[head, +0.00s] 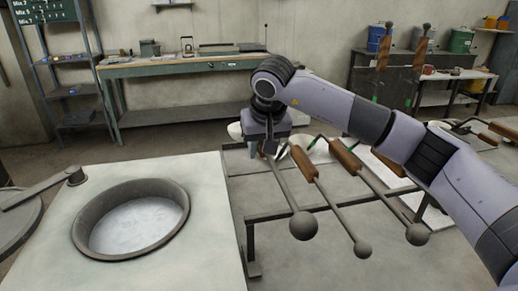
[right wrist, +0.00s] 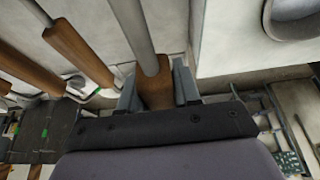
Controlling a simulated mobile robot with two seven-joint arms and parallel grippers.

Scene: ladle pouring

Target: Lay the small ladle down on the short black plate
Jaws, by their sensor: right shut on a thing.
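My right gripper (head: 268,150) is shut on the brown wooden handle of a ladle. The handle (right wrist: 155,90) sits between the two fingers in the right wrist view. The held ladle's grey rod runs down to a round grey bowl (head: 303,226), the leftmost and widest-looking of three. Beside it are a middle ladle (head: 361,249) with a smaller bowl and a right ladle (head: 417,234), both with wooden handles, at the dark bar rack (head: 285,214). I cannot tell whether the held ladle touches the rack. I cannot pick out the short black plate for certain. My left gripper is out of view.
A round basin (head: 77,236) with pale contents is set in the light block at left. A green-grey workbench (head: 180,68) is at the back wall. Dark upright panels (head: 399,88) stand at the back right.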

